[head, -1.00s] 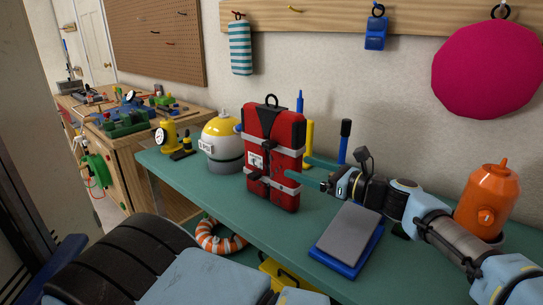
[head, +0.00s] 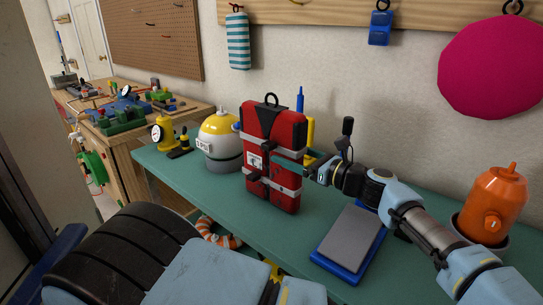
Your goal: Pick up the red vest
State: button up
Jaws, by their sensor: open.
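The red vest (head: 274,135) stands upright on the green table (head: 240,213). It has grey straps, black buckles and a black loop on top. My gripper (head: 288,163) is open at the vest's right side, at about the height of its upper strap. One teal finger shows in front of the vest's right part. The other finger is mostly hidden behind the vest or the hand, so I cannot tell whether the jaws touch it.
A blue tray with a grey top (head: 348,242) lies in front right. An orange canister (head: 493,207) stands at the right. Blue and yellow tools stand behind the vest.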

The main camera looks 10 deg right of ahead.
aim_at(278, 149)
jog(key=p+x, duration=0.1)
jog(key=x, duration=0.1)
jog(key=p+x, duration=0.1)
jog(key=x, duration=0.1)
jog(key=shift+w+d, duration=0.1)
jog(key=shift+w, duration=0.3)
jog(key=shift+w+a+f, duration=0.15)
jog(key=shift+w+a, duration=0.15)
grip_shut()
dwell(0.4)
